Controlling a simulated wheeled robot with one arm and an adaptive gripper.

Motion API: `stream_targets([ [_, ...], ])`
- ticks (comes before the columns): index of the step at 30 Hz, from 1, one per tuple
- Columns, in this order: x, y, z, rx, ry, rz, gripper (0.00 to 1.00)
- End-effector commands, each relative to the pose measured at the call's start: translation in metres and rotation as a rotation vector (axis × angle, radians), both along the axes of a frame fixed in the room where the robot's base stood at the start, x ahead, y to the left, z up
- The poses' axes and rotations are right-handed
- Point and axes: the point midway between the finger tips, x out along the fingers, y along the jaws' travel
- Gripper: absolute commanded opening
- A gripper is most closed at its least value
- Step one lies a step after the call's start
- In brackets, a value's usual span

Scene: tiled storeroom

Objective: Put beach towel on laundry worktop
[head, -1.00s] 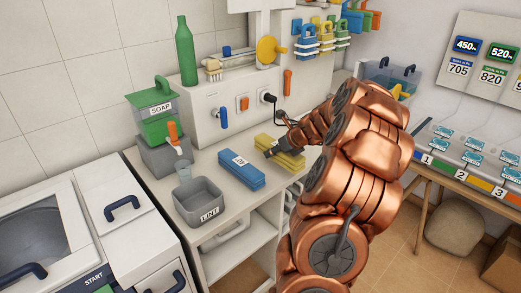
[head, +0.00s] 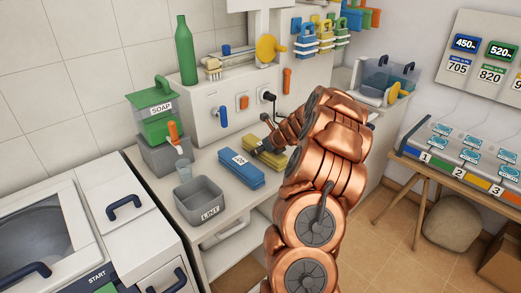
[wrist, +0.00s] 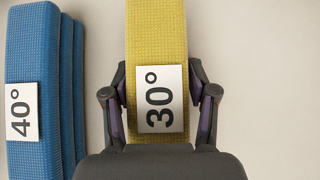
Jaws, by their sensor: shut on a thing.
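A folded yellow towel with a 30° tag lies flat on the white worktop (head: 205,158); it shows in the head view (head: 279,160) and the wrist view (wrist: 157,35). My gripper (wrist: 160,75) is shut on the yellow towel, one finger against each long side. In the head view my gripper (head: 267,149) is at the towel, and my arm hides its right end. A folded blue towel with a 40° tag lies just left of it, in the head view (head: 249,180) and the wrist view (wrist: 40,55). No label names either as the beach towel.
A green SOAP box (head: 153,120) and green bottle (head: 186,50) are behind. A washer (head: 45,235) stands at left, a numbered table (head: 470,165) at right.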

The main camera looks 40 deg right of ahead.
Motion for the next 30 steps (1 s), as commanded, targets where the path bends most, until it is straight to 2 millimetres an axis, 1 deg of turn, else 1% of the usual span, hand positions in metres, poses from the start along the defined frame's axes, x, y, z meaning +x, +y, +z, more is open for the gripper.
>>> stream_targets([
  [8,0.0001,0.0002,-0.0013,-0.001,0.000,0.001,0.17],
  [9,0.0001,0.0002,-0.0018,-0.001,0.000,0.001,0.60],
  [15,-0.0001,0.0001,-0.0018,-0.001,0.001,0.001,0.81],
  [16,-0.0001,0.0000,-0.0018,-0.001,0.001,0.001,0.83],
  [25,-0.0002,-0.0001,-0.0015,-0.001,0.001,0.001,0.83],
  [30,-0.0053,-0.0009,0.0056,-0.001,0.000,-0.001,0.83],
])
